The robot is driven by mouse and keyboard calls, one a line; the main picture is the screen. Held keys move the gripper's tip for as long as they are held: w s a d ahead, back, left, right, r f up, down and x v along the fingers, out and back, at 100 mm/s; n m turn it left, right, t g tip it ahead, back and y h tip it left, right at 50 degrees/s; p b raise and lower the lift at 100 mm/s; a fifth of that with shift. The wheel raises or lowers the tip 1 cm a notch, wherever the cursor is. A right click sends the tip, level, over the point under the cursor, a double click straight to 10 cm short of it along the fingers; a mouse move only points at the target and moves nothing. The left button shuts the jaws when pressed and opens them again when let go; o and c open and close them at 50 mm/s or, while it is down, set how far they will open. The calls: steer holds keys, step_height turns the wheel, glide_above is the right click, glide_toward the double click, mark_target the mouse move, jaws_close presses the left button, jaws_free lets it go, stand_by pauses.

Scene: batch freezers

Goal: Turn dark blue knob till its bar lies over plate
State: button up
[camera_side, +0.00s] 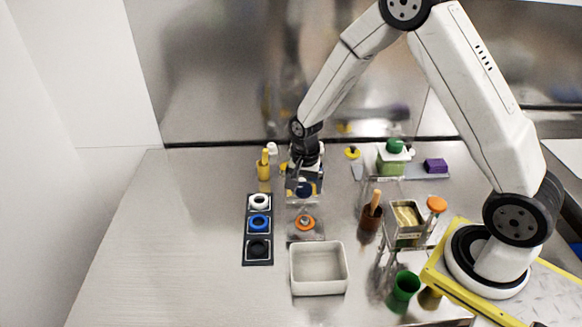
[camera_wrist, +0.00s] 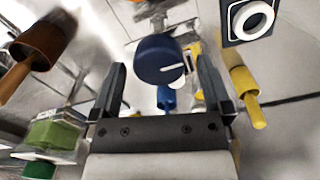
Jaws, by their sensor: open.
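The dark blue knob (camera_wrist: 158,57) is a round cap with a short white bar (camera_wrist: 173,68) on its face, pointing right in the wrist view. In the side view the knob (camera_side: 304,189) is small and partly covered by my gripper. My gripper (camera_wrist: 161,66) is open, with one finger on each side of the knob and visible gaps to both. In the side view my gripper (camera_side: 305,172) points down at the knob's back side. I cannot make out the plate clearly in either view, nor whether the bar lies over it.
An orange knob (camera_side: 305,223) stands in front. A dark panel (camera_side: 248,240) with white, blue and black rings lies left. A yellow-handled tool (camera_side: 264,166) stands close by, left of my gripper. A white tray (camera_side: 318,286) is in front; a brown cup (camera_side: 368,226) stands right.

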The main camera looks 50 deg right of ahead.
steer(key=c, duration=1.3)
steer(key=shift+n, duration=0.4)
steer(key=n, duration=0.3)
steer(key=shift+a, duration=0.1)
steer(key=n, duration=0.5)
steer(key=shift+w+a, duration=0.1)
steer(key=n, duration=0.4)
steer(key=shift+n, duration=0.3)
steer(key=n, duration=0.4)
steer(key=shift+a+n, duration=0.15)
steer(key=shift+n, duration=0.15)
